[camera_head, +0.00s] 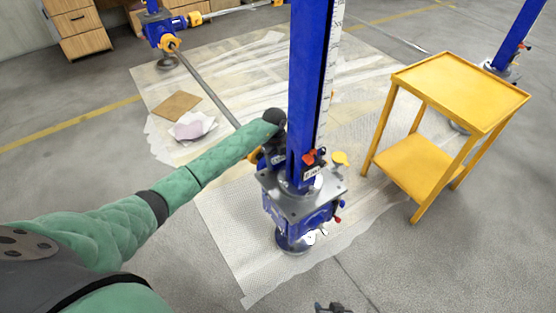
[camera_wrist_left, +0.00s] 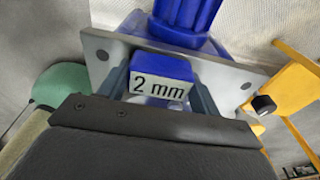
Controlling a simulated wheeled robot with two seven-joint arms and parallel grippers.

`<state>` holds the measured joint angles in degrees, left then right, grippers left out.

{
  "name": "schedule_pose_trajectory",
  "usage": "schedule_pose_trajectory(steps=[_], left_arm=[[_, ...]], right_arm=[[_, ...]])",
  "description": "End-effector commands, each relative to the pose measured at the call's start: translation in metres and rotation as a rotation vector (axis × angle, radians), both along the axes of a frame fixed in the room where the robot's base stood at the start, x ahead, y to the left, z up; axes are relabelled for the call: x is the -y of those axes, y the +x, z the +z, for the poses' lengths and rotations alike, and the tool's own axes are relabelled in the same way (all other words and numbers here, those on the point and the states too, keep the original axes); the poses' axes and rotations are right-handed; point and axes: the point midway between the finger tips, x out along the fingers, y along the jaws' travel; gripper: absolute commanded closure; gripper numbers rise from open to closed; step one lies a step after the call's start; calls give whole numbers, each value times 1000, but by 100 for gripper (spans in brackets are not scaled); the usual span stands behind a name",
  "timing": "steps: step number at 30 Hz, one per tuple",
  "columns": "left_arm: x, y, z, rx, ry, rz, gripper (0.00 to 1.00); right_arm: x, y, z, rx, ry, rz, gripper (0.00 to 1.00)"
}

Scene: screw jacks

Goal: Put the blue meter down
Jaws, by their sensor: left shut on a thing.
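The blue meter (camera_wrist_left: 162,66) has a white label reading "2 mm" and fills the gap between the fingers of my left gripper (camera_wrist_left: 160,92) in the left wrist view. My left gripper is shut on it. A grey metal plate (camera_wrist_left: 100,48) and a blue column (camera_wrist_left: 188,14) lie just beyond it. In the head view my left arm reaches the near screw jack (camera_head: 310,90), and the gripper is partly hidden behind it; I cannot make out the meter there. My right gripper (camera_head: 332,308) barely shows as a dark tip at the bottom edge.
A yellow two-shelf cart (camera_head: 460,90) stands right of the near jack. Other blue jacks stand at the back left (camera_head: 165,35) and back right (camera_head: 515,35). A whitish sheet (camera_head: 225,75) covers the floor, with a cardboard piece (camera_head: 177,105) on it. Wooden drawers (camera_head: 78,28) stand back left.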

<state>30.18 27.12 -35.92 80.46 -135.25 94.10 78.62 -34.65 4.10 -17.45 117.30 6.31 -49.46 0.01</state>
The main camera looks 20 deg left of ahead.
Motion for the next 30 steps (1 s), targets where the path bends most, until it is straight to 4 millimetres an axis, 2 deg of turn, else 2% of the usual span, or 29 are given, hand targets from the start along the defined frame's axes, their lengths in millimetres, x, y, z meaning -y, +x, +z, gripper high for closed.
schedule_pose_trajectory(steps=[11, 12, 15, 26, 30], left_arm=[[0, 1, -3, 1, 0, 0, 68], [0, 1, -3, 1, 0, 0, 31], [0, 1, -3, 1, 0, 0, 15], [0, 1, 1, 2, 0, 0, 15], [-2, 3, 17, 4, 1, 0, 15]], right_arm=[[0, 0, -2, 1, -1, -1, 64], [0, 0, -3, 0, -1, -1, 64], [1, 0, -4, -1, -2, -1, 64], [1, 2, -1, 1, -2, 0, 64], [1, 3, -2, 8, 0, -2, 64]])
